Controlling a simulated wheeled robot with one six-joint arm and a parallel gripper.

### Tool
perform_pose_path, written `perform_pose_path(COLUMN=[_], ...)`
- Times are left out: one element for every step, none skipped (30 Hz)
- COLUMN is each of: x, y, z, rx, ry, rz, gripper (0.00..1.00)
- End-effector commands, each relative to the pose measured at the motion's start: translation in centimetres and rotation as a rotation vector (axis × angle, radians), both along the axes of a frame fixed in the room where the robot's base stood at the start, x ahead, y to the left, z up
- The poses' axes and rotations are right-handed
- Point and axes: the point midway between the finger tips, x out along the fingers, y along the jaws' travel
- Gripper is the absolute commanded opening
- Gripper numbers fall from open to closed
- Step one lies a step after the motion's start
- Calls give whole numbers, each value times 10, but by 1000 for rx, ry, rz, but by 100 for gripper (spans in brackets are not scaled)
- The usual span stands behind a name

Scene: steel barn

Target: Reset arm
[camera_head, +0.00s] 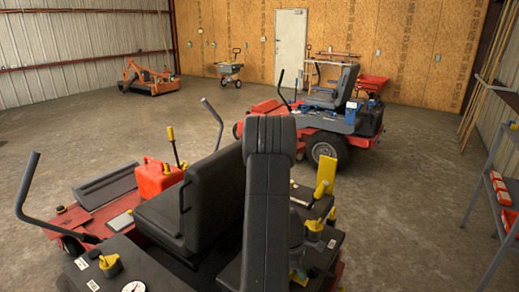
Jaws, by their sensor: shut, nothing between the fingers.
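The task names no other object.
A red and black riding mower with a black seat (268,190) fills the near foreground, a red fuel can (159,178) on it. A second mower (325,115) stands behind. An orange implement (148,78) and a cart (230,70) stand farther back. Shelving (490,180) lines the right; left floor is open.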

Motion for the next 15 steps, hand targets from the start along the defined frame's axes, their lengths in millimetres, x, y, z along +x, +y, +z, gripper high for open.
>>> perform_pose_path(x=[4,6,8,10,11,13,13,13,14,14,14,14,15,15,15], y=[3,4,6,7,8,9,10,10,11,11,12,12,12,13,13], z=[4,4,4,4,4,6,9,11,14,16,18,20,21,22,22], rx=[0,0,0,0,0,0,0,0,0,0,0,-1,-1,-1,0], ry=[0,1,1,0,1,-2,-3,-3,-3,-3,-2,-1,-1,-1,-1], rz=[-55,-92,-137,-169,-199,-208,-204,-203,-202,-202,-201,-202,-202,-202,-201], gripper=[0,0,0,0,0,0,0,0,0,0,0,0,0,0,0])
